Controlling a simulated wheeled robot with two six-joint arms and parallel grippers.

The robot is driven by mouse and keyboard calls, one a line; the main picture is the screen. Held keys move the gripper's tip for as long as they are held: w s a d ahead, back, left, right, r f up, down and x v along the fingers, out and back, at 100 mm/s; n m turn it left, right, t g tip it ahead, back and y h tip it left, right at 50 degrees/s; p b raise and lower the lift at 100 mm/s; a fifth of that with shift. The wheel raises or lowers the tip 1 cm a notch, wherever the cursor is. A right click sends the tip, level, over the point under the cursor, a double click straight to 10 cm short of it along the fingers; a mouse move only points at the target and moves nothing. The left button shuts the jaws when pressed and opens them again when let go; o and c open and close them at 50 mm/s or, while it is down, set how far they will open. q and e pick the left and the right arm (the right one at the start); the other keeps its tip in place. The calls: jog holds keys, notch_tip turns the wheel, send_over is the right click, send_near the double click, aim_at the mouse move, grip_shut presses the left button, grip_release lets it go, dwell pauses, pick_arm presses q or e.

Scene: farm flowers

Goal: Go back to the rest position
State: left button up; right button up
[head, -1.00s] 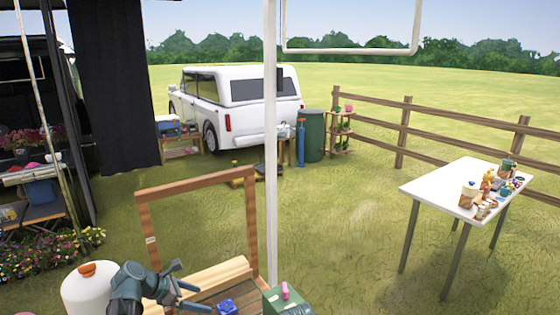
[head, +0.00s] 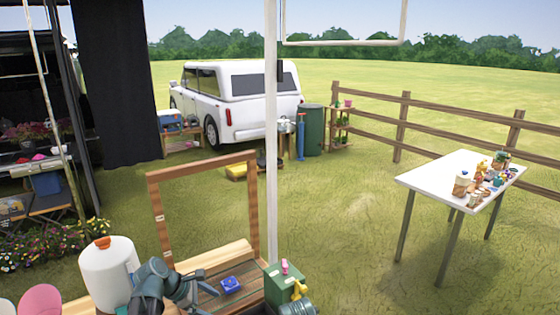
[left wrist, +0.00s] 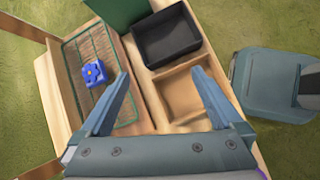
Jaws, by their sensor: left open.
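My left gripper (head: 204,290) is low in the head view, beside the white rounded container (head: 107,275). In the left wrist view my left gripper (left wrist: 160,73) has its two fingers spread wide, with nothing between them. It is above a wooden workbench with a wire rack (left wrist: 108,100), a black tray (left wrist: 167,45) and a shallow wooden compartment (left wrist: 190,95). A small blue object (left wrist: 94,73) lies on the rack, apart from the fingers. It also shows in the head view (head: 231,285). I cannot make out my right gripper in either view.
A wooden frame (head: 252,195) stands upright at the bench, with a white pole (head: 271,130) near it. A green box (head: 284,291) with a pink item on top is right of the blue object. A white table (head: 420,177) stands on open grass at the right.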

pick_arm(q)
jog(key=s+d+f+m+g+y+b, duration=0.1)
jog(key=s+d+f+m+y+b, duration=0.2)
jog(key=m, duration=0.9)
jog(key=s+d+f+m+g+y+b, duration=0.2)
jog(key=s+d+f+m+y+b, duration=0.2)
jog(key=s+d+f+m, duration=0.5)
jog(key=s+d+m+y, duration=0.1)
jog(key=s+m, duration=0.2)
jog(key=s, duration=0.2)
jog(key=shift+s+d+g, duration=0.2)
jog(key=shift+s+g, duration=0.05)
jog(key=shift+g, duration=0.05)
